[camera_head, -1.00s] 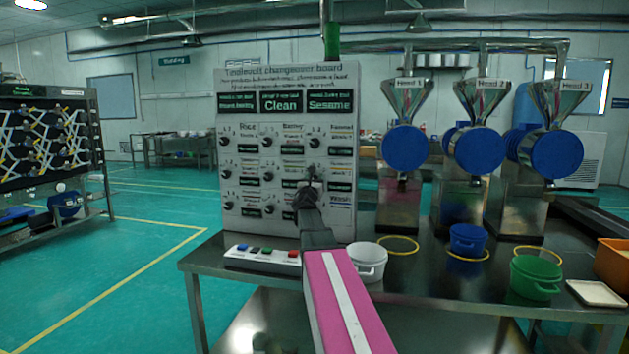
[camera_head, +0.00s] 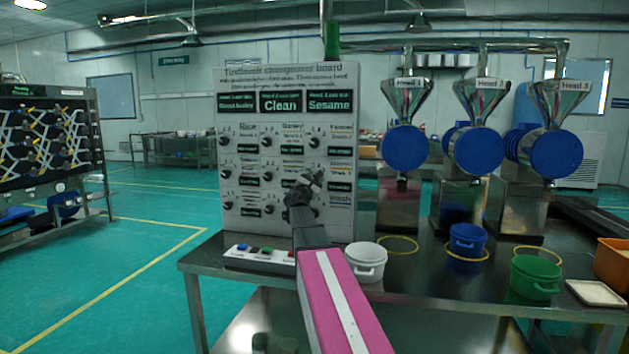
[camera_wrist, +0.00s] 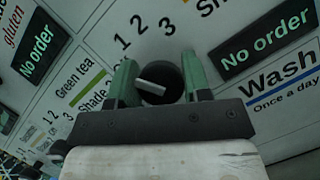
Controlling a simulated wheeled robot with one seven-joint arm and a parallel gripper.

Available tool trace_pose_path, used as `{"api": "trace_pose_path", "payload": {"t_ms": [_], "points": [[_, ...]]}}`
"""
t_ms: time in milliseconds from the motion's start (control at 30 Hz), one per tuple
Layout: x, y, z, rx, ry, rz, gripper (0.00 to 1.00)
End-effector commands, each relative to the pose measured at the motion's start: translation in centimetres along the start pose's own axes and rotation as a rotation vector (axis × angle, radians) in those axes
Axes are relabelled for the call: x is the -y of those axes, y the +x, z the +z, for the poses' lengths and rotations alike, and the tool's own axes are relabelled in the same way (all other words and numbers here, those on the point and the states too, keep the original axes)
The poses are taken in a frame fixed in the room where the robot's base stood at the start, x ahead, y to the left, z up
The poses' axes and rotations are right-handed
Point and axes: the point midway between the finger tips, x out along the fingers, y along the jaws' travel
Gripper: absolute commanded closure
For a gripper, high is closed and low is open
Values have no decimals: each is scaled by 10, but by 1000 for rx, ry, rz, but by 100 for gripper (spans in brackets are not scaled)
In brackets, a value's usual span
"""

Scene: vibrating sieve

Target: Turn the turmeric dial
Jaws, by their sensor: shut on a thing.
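The changeover board (camera_head: 233,235) stands upright on the table, with rows of black dials. My gripper (camera_head: 314,178) reaches the middle dial of its right column. In the wrist view my gripper (camera_wrist: 158,66) has its green fingers on either side of this black dial (camera_wrist: 158,92), shut on it. The dial's white pointer slants toward the left, and the figures 1, 2, 3 stand above it. The label beside it, cut off by the picture edge, has a yellow line; its product name is out of view.
A button box (camera_head: 250,256) lies before the board. A white pot (camera_head: 367,262), a blue pot (camera_head: 467,239) and a green pot (camera_head: 535,277) stand on the table to the right. Three blue-fronted machine heads (camera_head: 474,150) stand behind them.

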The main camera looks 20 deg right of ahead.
Motion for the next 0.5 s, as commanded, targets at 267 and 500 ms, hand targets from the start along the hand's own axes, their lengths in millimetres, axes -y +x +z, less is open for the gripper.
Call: {"api": "trace_pose_path", "payload": {"t_ms": [267,500], "points": [[0,0,0,0,245,-101,79],[2,0,0,1,452,-188,79]]}}
